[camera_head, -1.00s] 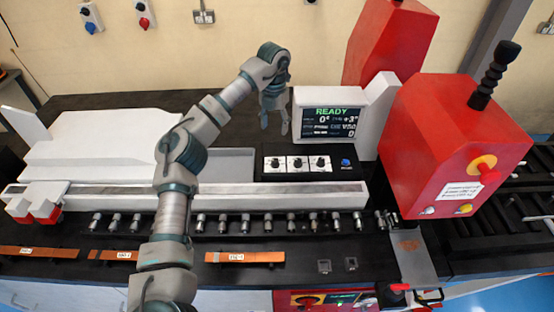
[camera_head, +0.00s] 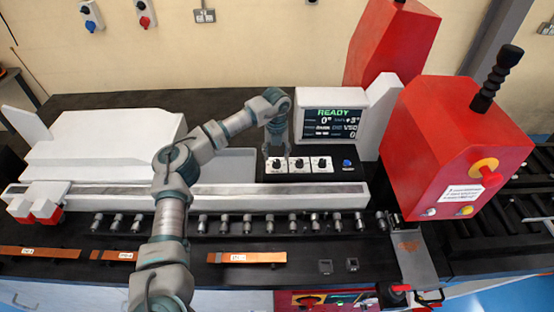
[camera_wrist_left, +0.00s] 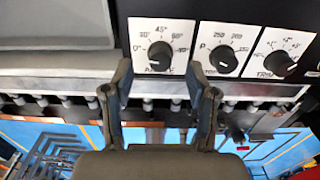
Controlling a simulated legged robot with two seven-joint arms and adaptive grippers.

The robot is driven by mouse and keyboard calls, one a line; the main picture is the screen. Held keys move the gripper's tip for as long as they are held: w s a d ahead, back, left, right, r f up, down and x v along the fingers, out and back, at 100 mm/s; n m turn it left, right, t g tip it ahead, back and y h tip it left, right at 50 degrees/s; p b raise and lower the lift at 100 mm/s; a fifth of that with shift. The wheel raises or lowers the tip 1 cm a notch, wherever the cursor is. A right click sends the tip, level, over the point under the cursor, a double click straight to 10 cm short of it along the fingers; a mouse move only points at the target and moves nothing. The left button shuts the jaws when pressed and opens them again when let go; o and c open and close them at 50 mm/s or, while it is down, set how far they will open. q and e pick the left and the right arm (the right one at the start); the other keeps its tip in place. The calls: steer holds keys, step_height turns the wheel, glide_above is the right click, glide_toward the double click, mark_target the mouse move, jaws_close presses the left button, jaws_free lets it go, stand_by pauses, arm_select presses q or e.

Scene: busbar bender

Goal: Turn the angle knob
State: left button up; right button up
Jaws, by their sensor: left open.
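The angle knob (camera_wrist_left: 160,54) is a round black dial with a white pointer on a white plate marked in degrees, the leftmost of three in the left wrist view. In the head view the angle knob (camera_head: 277,165) is on the black control panel, just below my left gripper (camera_head: 276,150). In the left wrist view my left gripper (camera_wrist_left: 160,72) is open, with one finger on each side of the knob's lower part. I cannot tell whether the fingers touch it.
Two similar knobs, P (camera_wrist_left: 224,58) and TRIM (camera_wrist_left: 280,63), sit close on the right. A blue button (camera_head: 347,163) is farther right. The display (camera_head: 329,125) reading READY stands behind the panel. A white rail (camera_head: 230,198) runs in front.

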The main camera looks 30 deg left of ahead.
mark_target(276, 161)
arm_select(q)
steer(key=f, duration=0.2)
steer(key=shift+a+f, duration=0.3)
steer(key=shift+f, duration=0.35)
steer(key=shift+d+f, duration=0.1)
steer(key=shift+d, duration=0.35)
steer(key=shift+c, duration=0.3)
steer(key=c, duration=0.4)
steer(key=shift+s, duration=0.1)
jaws_close()
steer(key=shift+a, duration=0.2)
arm_select(e)
steer(key=shift+a+r, duration=0.2)
steer(key=shift+a, duration=0.05)
steer(key=shift+r, duration=0.1)
